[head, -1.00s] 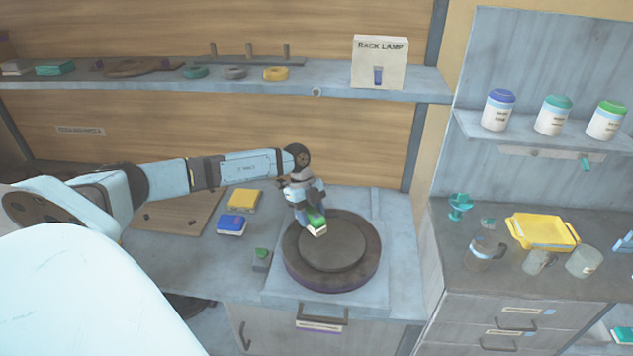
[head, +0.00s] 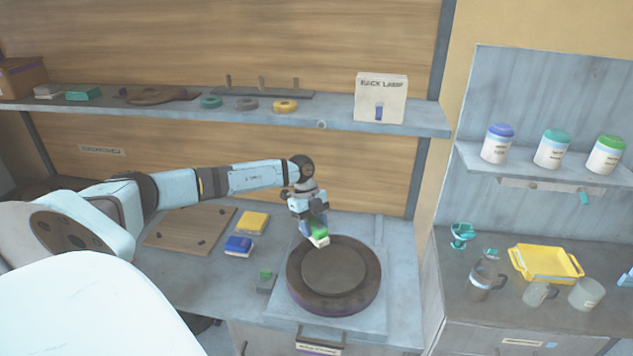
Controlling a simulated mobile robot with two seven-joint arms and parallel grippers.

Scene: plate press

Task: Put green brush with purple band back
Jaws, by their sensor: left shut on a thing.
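My left gripper (head: 312,215) is shut on a green brush (head: 318,232) with a pale underside, and points down. The gripper's fingers hide part of the brush, and I cannot make out a purple band on it. The brush shows at the back edge of the dark round plate (head: 362,292) of the press; I cannot tell whether it touches. A yellow brush-like block (head: 253,222) and a blue one (head: 239,244) with a pale underside lie on the counter left of the press. My right gripper is not in view.
A small block with a green button (head: 265,281) stands left of the press. A wooden board (head: 185,230) lies at the left. A yellow tray (head: 546,263) and mugs stand at the right.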

